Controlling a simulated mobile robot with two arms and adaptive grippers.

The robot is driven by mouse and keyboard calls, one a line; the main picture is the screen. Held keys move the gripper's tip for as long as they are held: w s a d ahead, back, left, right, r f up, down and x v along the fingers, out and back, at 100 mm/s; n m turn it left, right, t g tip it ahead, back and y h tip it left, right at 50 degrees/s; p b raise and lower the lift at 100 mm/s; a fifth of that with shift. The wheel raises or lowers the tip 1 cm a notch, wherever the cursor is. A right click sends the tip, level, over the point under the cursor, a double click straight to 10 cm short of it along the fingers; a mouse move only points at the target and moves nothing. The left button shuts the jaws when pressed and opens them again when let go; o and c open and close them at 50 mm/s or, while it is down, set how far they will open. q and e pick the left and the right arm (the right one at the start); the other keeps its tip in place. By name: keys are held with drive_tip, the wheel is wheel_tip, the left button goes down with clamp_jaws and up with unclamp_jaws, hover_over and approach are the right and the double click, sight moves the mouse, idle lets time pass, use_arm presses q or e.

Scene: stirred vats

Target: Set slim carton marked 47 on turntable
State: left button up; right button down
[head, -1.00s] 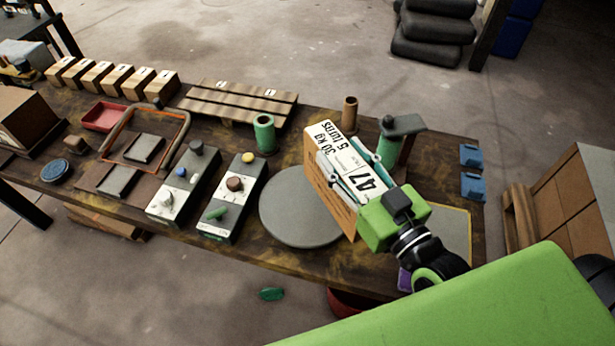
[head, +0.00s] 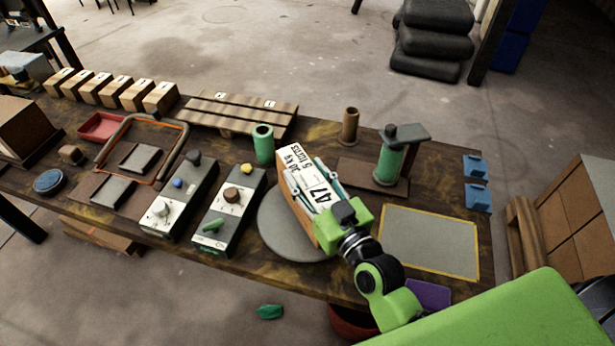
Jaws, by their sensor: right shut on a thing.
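The slim carton marked 47 (head: 300,172) has a white printed face and a tan side. My right gripper (head: 325,205) is shut on it, with its fingers along the carton's faces. The carton is over the right part of the turntable (head: 279,228), a round grey disc on the table, and hides some of it. I cannot tell whether the carton's bottom touches the disc. My left gripper is not in view.
Two control boxes (head: 228,212) with knobs stand left of the turntable. A green cup (head: 263,144) stands behind it. A green cylinder on a stand (head: 391,160) is behind right. A grey yellow-edged mat (head: 430,241) lies clear at right.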

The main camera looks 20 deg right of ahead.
idle(0.3)
drive_tip(key=c, duration=1.6)
unclamp_jaws()
drive_tip(key=shift+f, duration=0.25)
drive_tip(key=o, duration=0.4)
drive_tip(key=shift+r, duration=0.15)
drive_tip(key=s+d+b, duration=0.1)
drive_tip(key=s+d, duration=0.1)
drive_tip(key=s, duration=1)
drive_tip(key=shift+d+b, duration=0.15)
drive_tip(key=shift+b, duration=0.2)
